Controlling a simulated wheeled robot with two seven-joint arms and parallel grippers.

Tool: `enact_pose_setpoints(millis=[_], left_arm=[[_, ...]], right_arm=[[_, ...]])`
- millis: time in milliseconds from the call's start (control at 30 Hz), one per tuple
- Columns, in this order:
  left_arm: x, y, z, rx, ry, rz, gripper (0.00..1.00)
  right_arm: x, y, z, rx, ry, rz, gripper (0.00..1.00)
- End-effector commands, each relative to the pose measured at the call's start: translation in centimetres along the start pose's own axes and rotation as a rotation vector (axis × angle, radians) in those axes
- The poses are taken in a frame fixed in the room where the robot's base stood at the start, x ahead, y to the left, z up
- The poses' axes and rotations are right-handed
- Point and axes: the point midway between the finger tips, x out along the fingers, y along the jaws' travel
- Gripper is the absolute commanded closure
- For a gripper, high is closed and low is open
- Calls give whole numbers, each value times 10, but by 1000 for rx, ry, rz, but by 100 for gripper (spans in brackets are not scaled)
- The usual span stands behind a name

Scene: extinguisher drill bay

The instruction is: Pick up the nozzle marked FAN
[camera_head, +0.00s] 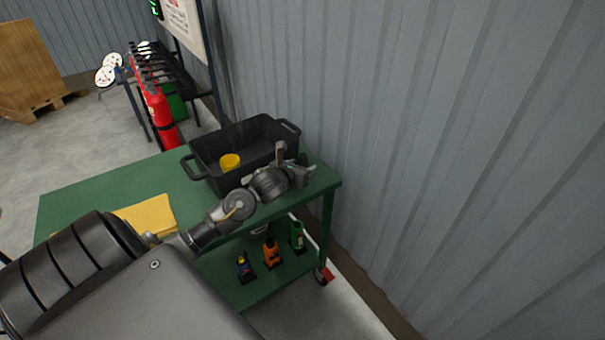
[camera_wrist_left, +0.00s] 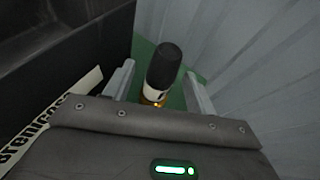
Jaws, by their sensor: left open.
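In the left wrist view a black-topped cylinder (camera_wrist_left: 165,66) with a pale band and an orange lower part stands between the fingers of my left gripper (camera_wrist_left: 161,85). No FAN marking is readable on it, so I cannot tell whether it is the nozzle. My left gripper is open, with a finger on either side of the cylinder and no clear grip on it. In the head view my left gripper (camera_head: 294,166) is over the right end of the green cart (camera_head: 85,191), beside the black bin. My right gripper is not in view.
The black bin (camera_head: 205,150) holds a yellow round item (camera_head: 229,162). A yellow cloth (camera_head: 150,215) lies on the cart's left part. Several bottles, including an orange one (camera_head: 271,253), stand on the lower shelf. A corrugated wall (camera_head: 430,120) rises close behind the cart.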

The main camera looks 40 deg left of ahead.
Motion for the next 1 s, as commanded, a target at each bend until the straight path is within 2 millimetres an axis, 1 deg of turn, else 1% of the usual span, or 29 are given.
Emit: enact_pose_setpoints(millis=[33, 67, 400, 467, 767, 867, 967, 1000], left_arm=[[0, 0, 0, 0, 0, 0, 44], [0, 0, 0, 0, 0, 0, 48], [0, 0, 0, 0, 0, 0, 92], [0, 0, 0, 0, 0, 0, 100], [-2, 0, 4, 0, -2, 0, 100], [-5, 0, 11, 0, -3, 0, 100], [-10, 0, 24, 0, -4, 0, 100], [-13, 0, 31, 1, -4, -1, 100]], right_arm=[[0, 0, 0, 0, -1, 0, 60], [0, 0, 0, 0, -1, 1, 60], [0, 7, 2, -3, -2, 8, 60], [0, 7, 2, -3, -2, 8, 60], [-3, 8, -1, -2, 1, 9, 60], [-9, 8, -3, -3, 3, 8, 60], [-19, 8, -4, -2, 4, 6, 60], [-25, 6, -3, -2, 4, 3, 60]])
